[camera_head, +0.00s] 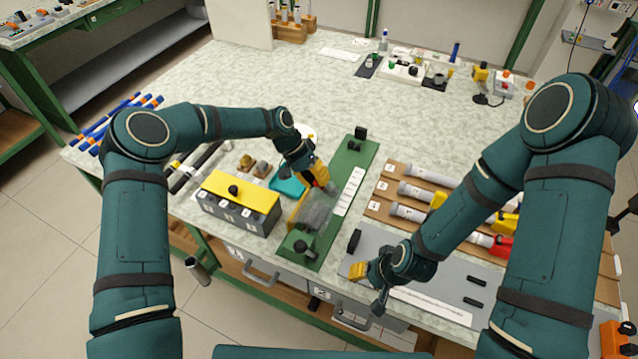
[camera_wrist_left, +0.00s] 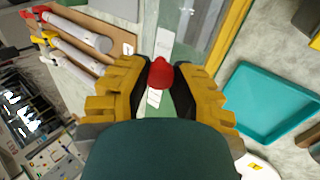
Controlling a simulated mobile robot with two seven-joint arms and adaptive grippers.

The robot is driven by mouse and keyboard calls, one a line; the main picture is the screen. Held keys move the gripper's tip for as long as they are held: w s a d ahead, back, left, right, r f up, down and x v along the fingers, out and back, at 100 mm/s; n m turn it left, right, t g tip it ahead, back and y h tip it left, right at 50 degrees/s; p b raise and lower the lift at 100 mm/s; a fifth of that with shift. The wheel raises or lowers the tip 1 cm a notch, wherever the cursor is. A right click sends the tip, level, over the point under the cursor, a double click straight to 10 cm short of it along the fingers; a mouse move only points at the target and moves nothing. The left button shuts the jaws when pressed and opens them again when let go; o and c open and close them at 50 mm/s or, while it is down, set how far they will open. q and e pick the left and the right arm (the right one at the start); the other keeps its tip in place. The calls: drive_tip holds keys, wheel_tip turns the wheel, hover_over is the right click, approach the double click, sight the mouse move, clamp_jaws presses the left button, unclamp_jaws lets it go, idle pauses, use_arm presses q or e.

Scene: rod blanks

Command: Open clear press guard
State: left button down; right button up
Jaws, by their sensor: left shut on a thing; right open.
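The clear press guard (camera_head: 316,212) is a see-through panel with a yellow edge over the green press base (camera_head: 359,157). In the left wrist view the clear panel (camera_wrist_left: 198,28) lies just beyond the fingers, with its yellow edge to the right. My left gripper (camera_head: 322,183) is at the guard's far end. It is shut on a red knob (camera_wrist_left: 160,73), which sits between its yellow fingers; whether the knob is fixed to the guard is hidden. My right gripper (camera_head: 366,285) is open and empty over the grey mat near the front edge.
A black box with a yellow lid (camera_head: 240,187) stands left of the press, with a teal tray (camera_head: 289,184) behind it. Grey rods with coloured ends lie on a brown rack (camera_head: 380,192) to the right. The table behind the press is mostly clear.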

use_arm(q)
drive_tip(key=shift+a, duration=0.1)
idle(0.4)
drive_tip(key=c, duration=0.7)
unclamp_jaws()
drive_tip(key=v, duration=1.2)
drive_tip(key=shift+w+a+f, duration=0.1)
drive_tip(key=shift+w+a, duration=0.05)
drive_tip(key=shift+a, duration=0.05)
